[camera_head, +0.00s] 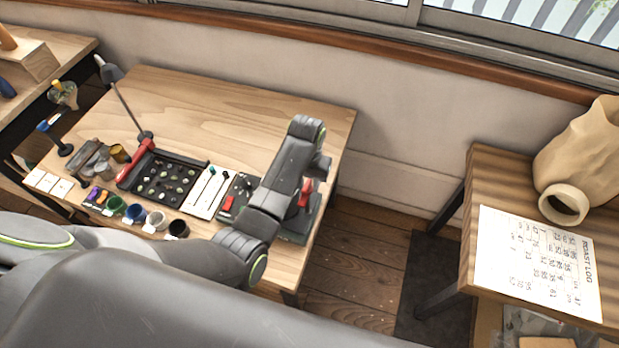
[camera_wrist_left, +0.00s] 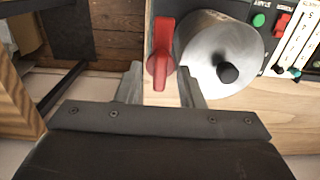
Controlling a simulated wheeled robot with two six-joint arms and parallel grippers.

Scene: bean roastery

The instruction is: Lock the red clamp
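The red clamp (camera_wrist_left: 161,52) is a red lever in the left wrist view, standing beside a round metal part with a black knob (camera_wrist_left: 228,72). It also shows in the head view (camera_head: 306,192), partly covered by my left arm, at the right end of the wooden table. My left gripper (camera_wrist_left: 159,82) is open, its two fingers apart on either side of the lever's lower end. A gap shows on the left side; I cannot tell whether the right finger touches it. In the head view the wrist hides most of the gripper. My right gripper is not in view.
A dark panel (camera_head: 236,187) with a red switch (camera_wrist_left: 282,24) and green button (camera_wrist_left: 258,20) adjoins the clamp. A black bean tray (camera_head: 130,178) and several small cups stand further left. The back of the table (camera_head: 230,105) is clear. A side table (camera_head: 480,180) stands right.

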